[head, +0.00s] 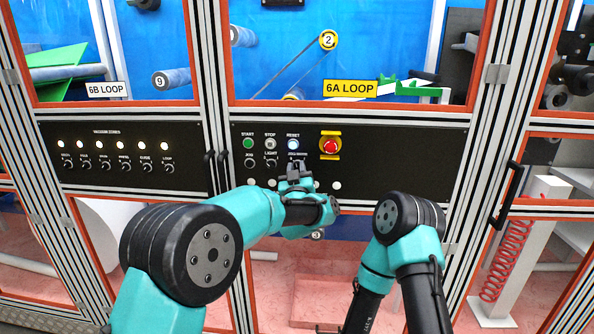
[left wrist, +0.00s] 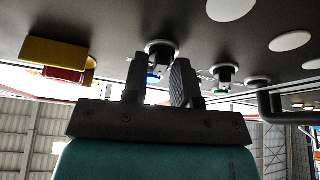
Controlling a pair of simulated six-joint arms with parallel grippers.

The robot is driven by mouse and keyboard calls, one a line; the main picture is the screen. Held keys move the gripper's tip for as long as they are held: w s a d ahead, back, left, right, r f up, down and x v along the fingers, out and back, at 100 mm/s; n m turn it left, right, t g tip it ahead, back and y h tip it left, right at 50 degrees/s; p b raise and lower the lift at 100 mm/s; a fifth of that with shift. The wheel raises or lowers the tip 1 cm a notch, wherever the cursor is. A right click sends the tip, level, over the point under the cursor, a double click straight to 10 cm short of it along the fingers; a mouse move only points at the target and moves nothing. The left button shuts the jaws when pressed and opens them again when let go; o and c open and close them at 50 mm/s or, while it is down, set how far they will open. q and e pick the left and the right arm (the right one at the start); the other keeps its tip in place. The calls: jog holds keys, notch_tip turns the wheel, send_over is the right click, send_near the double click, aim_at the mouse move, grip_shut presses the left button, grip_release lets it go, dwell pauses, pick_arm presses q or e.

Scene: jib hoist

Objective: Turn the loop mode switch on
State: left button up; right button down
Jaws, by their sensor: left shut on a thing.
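The loop mode switch appears to be the black rotary knob under the blue-lit RESET button (head: 293,144) on the right-hand black panel. My left gripper (head: 294,170) covers it in the head view, and its small label is partly legible. In the left wrist view, which is upside down, the knob (left wrist: 160,47) sits between the two fingers of my left gripper (left wrist: 158,75). The left gripper is shut on this knob. Its pointer direction is hidden. My right gripper is not in view; only the right arm's links show.
A red emergency stop (head: 330,145) on a yellow plate is just right of RESET. The green START button (head: 248,144), STOP button (head: 270,144) and the JOG knob (head: 250,163) are to the left. The vacuum zones panel (head: 120,180) is farther left.

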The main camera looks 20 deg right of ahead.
pick_arm(q)
jog(key=m+h, duration=0.2)
jog(key=m, duration=0.2)
jog(key=m+g+h, duration=0.1)
jog(key=m+h, duration=0.1)
jog(key=m, duration=0.2)
jog(key=shift+a+g, duration=0.1)
jog(key=shift+g, duration=0.2)
jog(key=m+g+h, duration=0.1)
jog(key=m, duration=0.2)
jog(key=m+g+h, duration=0.1)
jog(key=m, duration=0.1)
jog(key=m+g+h, duration=0.1)
jog(key=m, duration=0.2)
jog(key=shift+m, duration=0.3)
jog(key=o, duration=0.8)
jog(key=shift+c, duration=0.2)
jog(key=v, duration=1.7)
jog(key=shift+a, duration=0.2)
jog(key=shift+s, duration=0.15)
